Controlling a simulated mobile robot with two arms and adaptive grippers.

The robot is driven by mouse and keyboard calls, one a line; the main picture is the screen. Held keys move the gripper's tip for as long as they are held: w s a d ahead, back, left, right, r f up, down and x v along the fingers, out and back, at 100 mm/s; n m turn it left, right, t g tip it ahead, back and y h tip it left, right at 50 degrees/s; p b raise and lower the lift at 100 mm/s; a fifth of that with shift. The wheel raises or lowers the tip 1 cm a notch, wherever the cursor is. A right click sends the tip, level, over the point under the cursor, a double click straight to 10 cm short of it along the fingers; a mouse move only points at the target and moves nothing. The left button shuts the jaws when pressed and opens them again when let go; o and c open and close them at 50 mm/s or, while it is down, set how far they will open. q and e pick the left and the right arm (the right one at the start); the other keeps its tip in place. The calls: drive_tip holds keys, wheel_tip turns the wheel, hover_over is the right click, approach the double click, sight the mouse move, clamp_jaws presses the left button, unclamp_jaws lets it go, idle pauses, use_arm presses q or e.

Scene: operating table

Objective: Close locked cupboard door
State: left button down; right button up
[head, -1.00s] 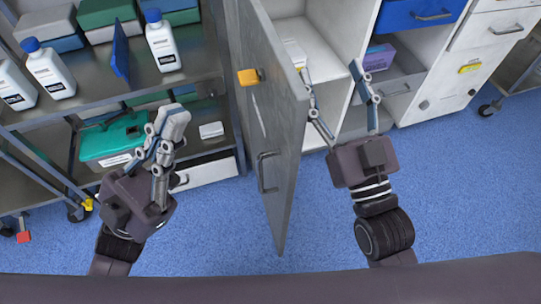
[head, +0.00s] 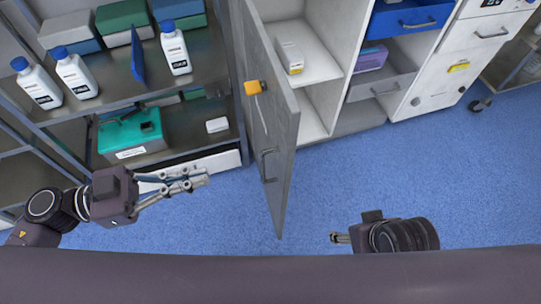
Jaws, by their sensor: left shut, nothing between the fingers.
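The grey cupboard door (head: 275,120) stands open in the middle of the head view, swung out toward me. It has a bar handle (head: 267,166) and an orange-yellow lock piece (head: 254,87) on its left-facing side. The open white cupboard (head: 310,65) is behind it, to the right. My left gripper (head: 198,180) is left of the door, shut and empty, its fingers pointing right toward the handle and apart from it. My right gripper (head: 334,238) is low, right of the door and apart from it; its fingers are foreshortened, so their opening is unclear.
A white box (head: 290,57) sits on the cupboard shelf. A metal rack on the left holds white bottles (head: 76,72) and a green case (head: 131,137). A blue drawer (head: 408,17) is open at upper right. The blue floor (head: 420,165) at right is clear.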

sight(285, 158)
use_arm(q)
drive_tip(key=b+x, duration=0.1)
drive_tip(key=x, duration=1.2)
drive_tip(key=shift+w+d+b, duration=0.15)
drive_tip(key=shift+d+b, duration=0.15)
drive_tip(key=shift+b, duration=0.1)
drive_tip(key=shift+d, duration=0.1)
use_arm(e)
drive_tip(key=shift+s+f, duration=0.15)
drive_tip(key=shift+f, duration=0.8)
